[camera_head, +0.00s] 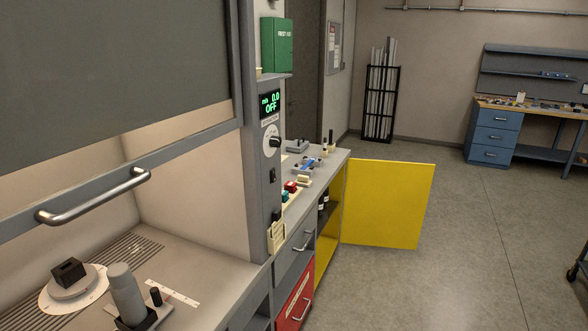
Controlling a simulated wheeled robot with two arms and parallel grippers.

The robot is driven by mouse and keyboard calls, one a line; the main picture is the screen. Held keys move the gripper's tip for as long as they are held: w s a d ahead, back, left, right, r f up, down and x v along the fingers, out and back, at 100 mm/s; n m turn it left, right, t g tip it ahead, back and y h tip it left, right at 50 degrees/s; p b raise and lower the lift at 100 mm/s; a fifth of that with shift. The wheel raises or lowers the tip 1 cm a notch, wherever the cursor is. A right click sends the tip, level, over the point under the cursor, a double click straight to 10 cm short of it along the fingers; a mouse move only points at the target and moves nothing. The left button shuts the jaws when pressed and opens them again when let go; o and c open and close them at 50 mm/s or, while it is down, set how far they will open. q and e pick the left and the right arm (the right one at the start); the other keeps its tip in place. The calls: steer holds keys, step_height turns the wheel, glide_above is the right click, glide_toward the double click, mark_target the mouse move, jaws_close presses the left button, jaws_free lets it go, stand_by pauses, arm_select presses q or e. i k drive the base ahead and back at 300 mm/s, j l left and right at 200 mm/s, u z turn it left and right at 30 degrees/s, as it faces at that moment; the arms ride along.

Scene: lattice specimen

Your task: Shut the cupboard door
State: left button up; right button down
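The yellow cupboard door (388,203) stands wide open at the far end of the counter, swung out to the right over the floor. The yellow cupboard (329,233) beneath the counter is open, with dark bottles (323,201) on a shelf inside. The door's hinge side meets the cupboard's far edge. Neither of my grippers is in view.
A fume hood with a raised sash and metal handle (95,197) fills the left. Drawers, one red (296,301), line the counter front before the cupboard. The grey floor (470,250) right of the door is clear. A blue workbench (494,133) and a black rack (380,104) stand behind.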

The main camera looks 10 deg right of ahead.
mark_target(385, 202)
steer(key=i+l+z, duration=0.6)
steer(key=i+z, duration=0.2)
steer(key=i, duration=0.25)
steer(key=i+z, duration=0.35)
steer(key=i, duration=0.15)
steer(key=i+l, duration=0.1)
steer(key=i, duration=2.4)
steer(key=i+u, duration=0.2)
steer(key=i, duration=0.2)
steer(key=i+l+u, duration=0.2)
steer(key=i, duration=0.2)
steer(key=i+l+u, duration=0.2)
steer(key=i, duration=0.2)
